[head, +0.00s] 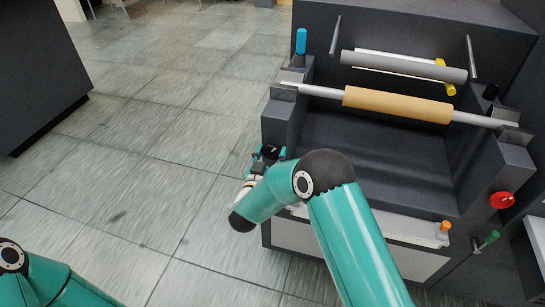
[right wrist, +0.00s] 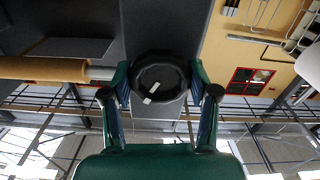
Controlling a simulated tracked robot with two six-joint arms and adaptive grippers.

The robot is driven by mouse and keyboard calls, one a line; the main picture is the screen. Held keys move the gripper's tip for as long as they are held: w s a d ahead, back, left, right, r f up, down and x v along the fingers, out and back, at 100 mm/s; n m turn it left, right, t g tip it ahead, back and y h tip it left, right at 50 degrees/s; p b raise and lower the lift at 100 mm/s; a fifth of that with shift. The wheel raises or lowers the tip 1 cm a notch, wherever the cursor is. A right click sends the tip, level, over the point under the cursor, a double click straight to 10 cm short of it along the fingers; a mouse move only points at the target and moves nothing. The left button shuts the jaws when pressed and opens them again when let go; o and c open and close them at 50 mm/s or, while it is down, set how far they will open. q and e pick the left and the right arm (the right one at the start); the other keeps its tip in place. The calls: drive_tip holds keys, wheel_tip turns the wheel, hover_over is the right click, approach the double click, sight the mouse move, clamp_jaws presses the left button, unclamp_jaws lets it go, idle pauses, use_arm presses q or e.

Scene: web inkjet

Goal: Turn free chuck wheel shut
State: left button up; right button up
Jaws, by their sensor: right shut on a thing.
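The chuck wheel is a round black knob with white marks, seen face-on in the right wrist view (right wrist: 160,82). It is on the dark grey left side of the machine. My right gripper (right wrist: 160,95) is shut on it, one finger on each side of the rim. In the head view my right gripper (head: 266,157) is at the machine's left side, and the wheel there is small and mostly hidden by fingers and arm. My left arm shows at the lower left, but its gripper is out of view.
A tan paper roll (head: 398,104) is on a metal shaft across the machine. Above it is a grey roller (head: 403,66). Tiled floor at left is clear.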

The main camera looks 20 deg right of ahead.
drive_tip(key=m+b, duration=0.2)
drive_tip(key=b, duration=0.1)
drive_tip(key=m+b, duration=0.3)
drive_tip(key=b, duration=0.1)
drive_tip(key=m+b, duration=0.2)
drive_tip(key=b, duration=0.2)
drive_tip(key=shift+d+f+m, duration=0.15)
drive_tip(key=shift+f+m, duration=0.25)
drive_tip(key=m+b, duration=0.8)
drive_tip(key=b, duration=0.4)
drive_tip(key=shift+m, duration=0.4)
drive_tip(key=shift+r+m+b, duration=0.2)
drive_tip(key=shift+m+b, duration=0.8)
drive_tip(key=shift+b, duration=0.3)
drive_tip(key=o, duration=1.2)
drive_tip(key=shift+c, duration=0.2)
drive_tip(key=shift+r, duration=0.1)
drive_tip(key=shift+s, duration=0.1)
